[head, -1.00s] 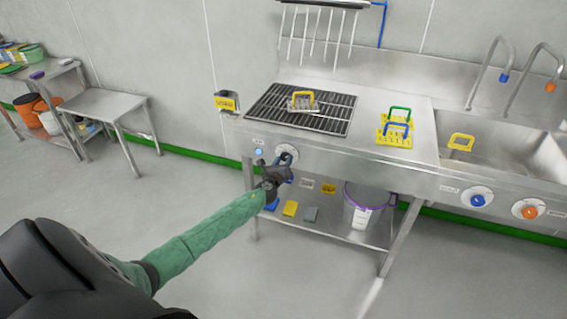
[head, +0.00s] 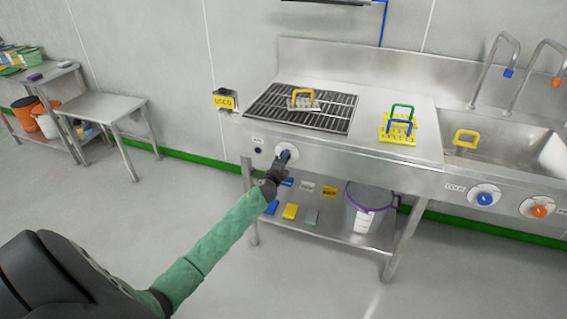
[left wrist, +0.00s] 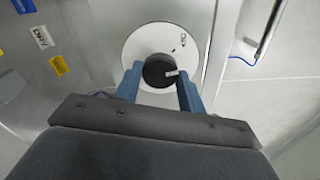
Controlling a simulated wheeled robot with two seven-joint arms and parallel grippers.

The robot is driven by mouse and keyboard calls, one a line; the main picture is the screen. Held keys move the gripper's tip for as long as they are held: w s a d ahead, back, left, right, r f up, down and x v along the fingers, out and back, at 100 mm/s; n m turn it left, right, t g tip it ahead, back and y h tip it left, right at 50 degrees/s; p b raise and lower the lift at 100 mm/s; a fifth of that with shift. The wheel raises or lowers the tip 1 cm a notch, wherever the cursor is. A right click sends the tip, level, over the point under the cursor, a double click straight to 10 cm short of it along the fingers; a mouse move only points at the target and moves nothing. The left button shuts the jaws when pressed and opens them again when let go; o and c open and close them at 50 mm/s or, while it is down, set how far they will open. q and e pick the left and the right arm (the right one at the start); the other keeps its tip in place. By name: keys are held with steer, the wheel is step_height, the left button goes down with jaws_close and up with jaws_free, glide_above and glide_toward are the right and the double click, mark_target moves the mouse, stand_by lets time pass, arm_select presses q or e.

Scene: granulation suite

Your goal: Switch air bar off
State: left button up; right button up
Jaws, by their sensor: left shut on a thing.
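The air bar (head: 328,2) is on the wall above the grate, mostly cut off by the top edge of the head view. No white streaks show below it. Its control on the sink front is a round white dial (head: 291,163) with a black knob (left wrist: 157,71). The knob's white pointer mark faces right and slightly down in the left wrist view. A small round indicator lamp (head: 258,150) left of the dial is dark. My left gripper (head: 283,158) is shut on the knob, with one blue finger (left wrist: 130,82) on each side of it. My right gripper is out of view.
A grate (head: 301,109) holds a yellow-handled brush (head: 301,100). Other brushes (head: 398,128) stand on the counter. The sink (head: 510,142) has blue (head: 485,198) and orange (head: 538,208) knobs. A bucket (head: 366,210) stands on the shelf below.

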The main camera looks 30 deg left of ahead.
arm_select(q)
steer(key=shift+n, duration=3.4)
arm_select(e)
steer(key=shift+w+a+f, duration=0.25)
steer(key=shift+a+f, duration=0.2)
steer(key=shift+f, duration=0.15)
arm_select(q)
steer(key=o, duration=1)
steer(key=shift+c, duration=0.2)
steer(key=b+v, duration=0.2)
steer(key=v, duration=0.5)
steer(key=shift+s, duration=0.4)
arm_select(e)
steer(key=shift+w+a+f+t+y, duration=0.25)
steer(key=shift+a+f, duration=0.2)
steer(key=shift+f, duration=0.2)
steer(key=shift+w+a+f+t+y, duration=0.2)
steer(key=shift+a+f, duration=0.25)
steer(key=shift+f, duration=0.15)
